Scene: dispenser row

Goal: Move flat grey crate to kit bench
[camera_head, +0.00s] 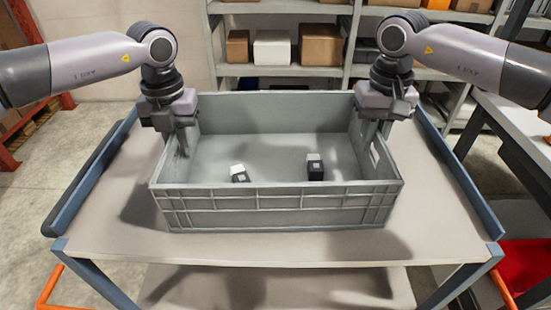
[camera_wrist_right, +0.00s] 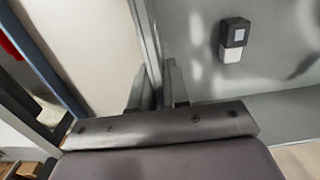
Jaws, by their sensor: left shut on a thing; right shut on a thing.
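The flat grey crate (camera_head: 275,212) stands on a cart with a pale top and blue side rails. Two small dark-and-white items lie inside it, one at the left (camera_head: 239,174) and one at the right (camera_head: 315,167). My left gripper (camera_head: 183,150) is shut on the crate's left end wall. My right gripper (camera_head: 372,138) is shut on the right end wall. In the right wrist view the right gripper's fingers (camera_wrist_right: 157,88) sit on either side of the crate wall, and one dark item (camera_wrist_right: 234,38) shows on the crate floor. I cannot identify a kit bench with certainty.
The cart top (camera_head: 300,252) is bare around the crate, with raised blue rails at left (camera_head: 85,188) and right (camera_head: 460,180). Shelves with boxes (camera_head: 272,48) stand behind. A white-topped bench (camera_head: 515,125) stands at the right, with a red bin (camera_head: 525,265) below.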

